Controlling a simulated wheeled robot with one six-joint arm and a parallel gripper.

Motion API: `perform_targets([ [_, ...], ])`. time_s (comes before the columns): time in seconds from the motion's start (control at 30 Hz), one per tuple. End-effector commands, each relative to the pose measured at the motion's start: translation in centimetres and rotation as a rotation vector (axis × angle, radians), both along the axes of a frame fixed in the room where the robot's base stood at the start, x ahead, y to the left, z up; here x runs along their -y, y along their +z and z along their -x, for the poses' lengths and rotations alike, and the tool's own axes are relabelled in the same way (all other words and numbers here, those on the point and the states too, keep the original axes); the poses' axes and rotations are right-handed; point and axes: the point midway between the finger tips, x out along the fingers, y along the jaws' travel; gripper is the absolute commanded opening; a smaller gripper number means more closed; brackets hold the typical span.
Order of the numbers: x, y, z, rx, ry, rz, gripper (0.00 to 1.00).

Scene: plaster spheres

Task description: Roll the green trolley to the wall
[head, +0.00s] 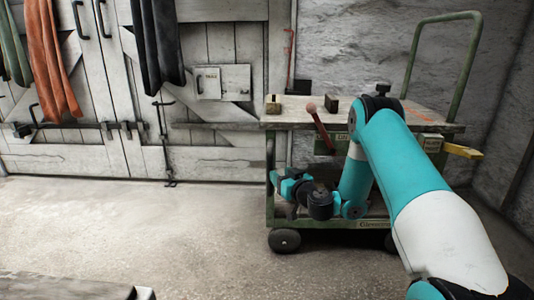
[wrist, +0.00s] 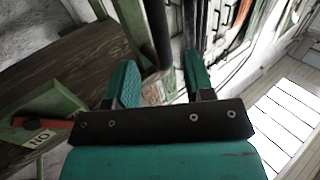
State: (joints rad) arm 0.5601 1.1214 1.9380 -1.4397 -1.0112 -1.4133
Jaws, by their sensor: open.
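The green trolley (head: 298,116) stands against the back of the room, with a worn wooden top, a green tube handle rising at its right end and dark wheels on the floor. My gripper (head: 276,180) is at the trolley's left end, low down, below the top and close to the left corner post. In the wrist view my gripper (wrist: 160,75) has its two teal fingers apart. A dark upright post (wrist: 155,35) shows between and beyond them; I cannot tell if they touch it. My arm hides part of the trolley's middle and right side.
Grey plank doors (head: 225,150) with hanging coats (head: 50,60) stand behind left. A rough wall (head: 355,50) stands behind.

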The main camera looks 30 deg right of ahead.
Motion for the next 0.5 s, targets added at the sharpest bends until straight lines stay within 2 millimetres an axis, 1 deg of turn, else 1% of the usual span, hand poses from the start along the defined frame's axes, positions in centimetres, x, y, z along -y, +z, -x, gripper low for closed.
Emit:
perform_targets([
  [0.03,-0.1,0.7,-0.3,-0.002,0.002,-0.001,0.48],
  [0.07,-0.2,0.7,-0.4,-0.002,0.002,-0.001,0.48],
  [0.13,-0.3,0.2,-1.7,0.002,0.006,0.006,0.48],
  [0.3,-0.2,0.1,-4.6,0.003,0.006,0.006,0.48],
  [0.5,-0.2,-0.1,-7.4,0.002,0.005,0.005,0.48],
])
